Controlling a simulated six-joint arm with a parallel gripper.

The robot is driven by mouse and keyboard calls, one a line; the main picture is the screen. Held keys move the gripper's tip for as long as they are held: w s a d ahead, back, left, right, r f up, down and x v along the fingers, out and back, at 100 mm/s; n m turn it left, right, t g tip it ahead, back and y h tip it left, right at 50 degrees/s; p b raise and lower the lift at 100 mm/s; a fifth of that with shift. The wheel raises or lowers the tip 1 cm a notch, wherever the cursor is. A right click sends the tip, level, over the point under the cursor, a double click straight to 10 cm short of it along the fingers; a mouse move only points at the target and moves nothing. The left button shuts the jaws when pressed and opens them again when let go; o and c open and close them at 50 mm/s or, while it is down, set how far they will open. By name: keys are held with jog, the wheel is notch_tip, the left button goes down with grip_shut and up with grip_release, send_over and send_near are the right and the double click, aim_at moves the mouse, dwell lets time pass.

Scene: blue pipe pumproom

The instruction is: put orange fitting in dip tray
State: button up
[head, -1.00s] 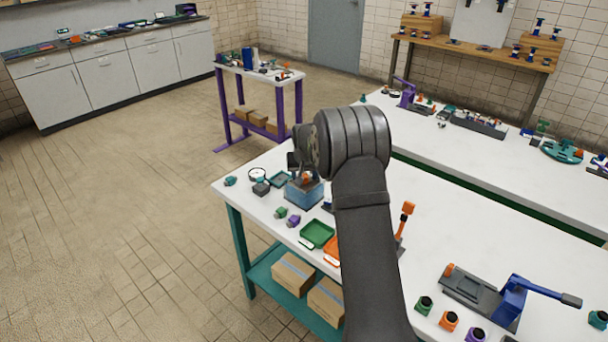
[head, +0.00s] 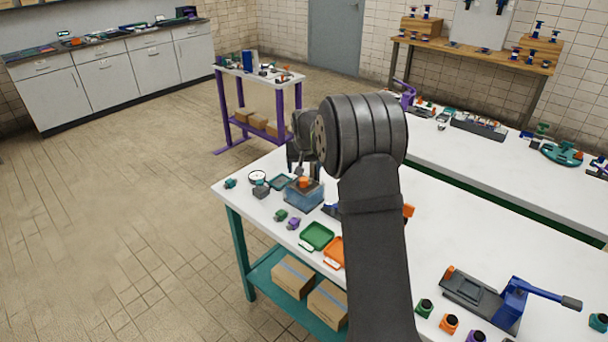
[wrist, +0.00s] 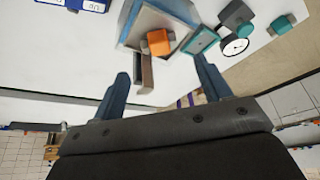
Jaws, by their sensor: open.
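The orange fitting (head: 304,182) appears inside the blue dip tray (head: 311,198), within its rim. In the wrist view the orange fitting (wrist: 159,42) lies over the tray's grey inside, and the tray's blue edge (wrist: 131,14) shows beside it. My gripper (wrist: 161,66) is open, its two blue fingers apart with nothing between them. The fitting shows beyond the fingertips, clear of both. In the head view my gripper (head: 301,168) is just above the tray, partly hidden by my wrist.
A teal-rimmed tray (head: 280,181), a round gauge (head: 257,176) and a small grey-teal part (head: 261,189) stand left of the dip tray. Green (head: 317,235) and orange (head: 336,251) trays lie nearer the front edge. My arm hides part of the table to the right.

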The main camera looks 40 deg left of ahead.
aim_at(304, 178)
jog(key=v, duration=0.5)
jog(key=shift+s+d+r, duration=0.1)
jog(key=shift+r, duration=0.15)
jog(key=x, duration=1.2)
jog(key=shift+r, duration=1.35)
jog(key=shift+f, duration=0.1)
